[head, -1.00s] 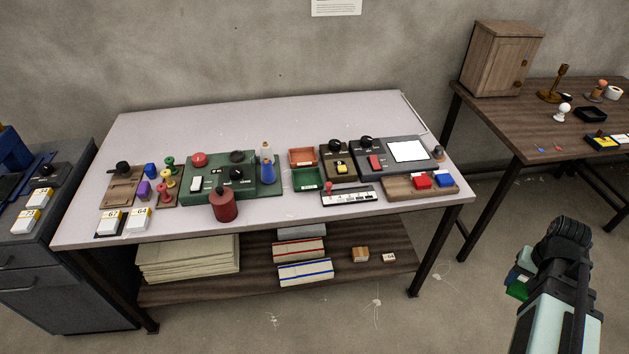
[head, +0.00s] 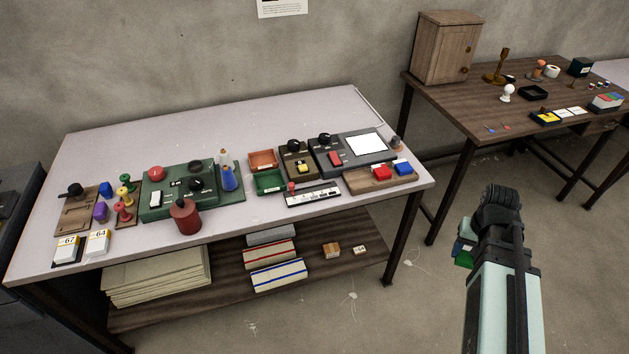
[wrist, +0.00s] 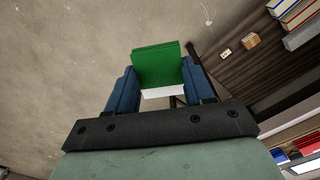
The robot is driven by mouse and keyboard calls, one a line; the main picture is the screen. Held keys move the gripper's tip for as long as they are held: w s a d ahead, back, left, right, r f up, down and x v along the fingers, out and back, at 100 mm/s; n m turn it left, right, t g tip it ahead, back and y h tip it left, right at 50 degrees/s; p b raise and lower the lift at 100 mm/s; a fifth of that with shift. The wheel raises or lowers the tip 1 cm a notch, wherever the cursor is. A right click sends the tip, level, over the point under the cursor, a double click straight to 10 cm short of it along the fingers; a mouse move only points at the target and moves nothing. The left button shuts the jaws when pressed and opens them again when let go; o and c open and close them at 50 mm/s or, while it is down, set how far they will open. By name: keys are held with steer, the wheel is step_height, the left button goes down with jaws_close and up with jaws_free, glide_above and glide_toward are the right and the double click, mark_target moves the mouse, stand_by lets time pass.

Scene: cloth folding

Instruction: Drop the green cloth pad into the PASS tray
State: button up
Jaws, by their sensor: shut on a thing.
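My gripper (wrist: 150,90) is shut on the green cloth pad (wrist: 158,64), which stands out between its two blue fingers in the wrist view. A white strip shows along the pad's lower edge there. In the head view the pad (head: 464,259) is a small green patch beside my arm at the lower right, over the floor off the bench's right end. A green tray (head: 268,182) and an orange-red tray (head: 263,159) lie on the bench, both seemingly empty. Each has a small label too small to read, so I cannot tell by lettering which is PASS.
The pale bench (head: 120,150) carries a green control box (head: 165,205), a red canister (head: 185,217), a blue bottle (head: 229,178) and a grey device with a white panel (head: 366,145). A white scale bar (head: 313,197) lies before the trays. A brown table (head: 450,105) stands at right.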

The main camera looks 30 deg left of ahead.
steer(key=a+r, duration=0.4)
steer(key=a, duration=1.6)
steer(key=a+r, duration=0.4)
steer(key=a, duration=1.6)
steer(key=a+r+m, duration=0.1)
steer(key=a+r, duration=0.3)
steer(key=a, duration=1.6)
steer(key=shift+w+a+r, duration=0.2)
steer(key=shift+w+r, duration=0.05)
steer(key=shift+r, duration=0.05)
steer(key=shift+f, duration=2.95)
steer(key=o, duration=1.1)
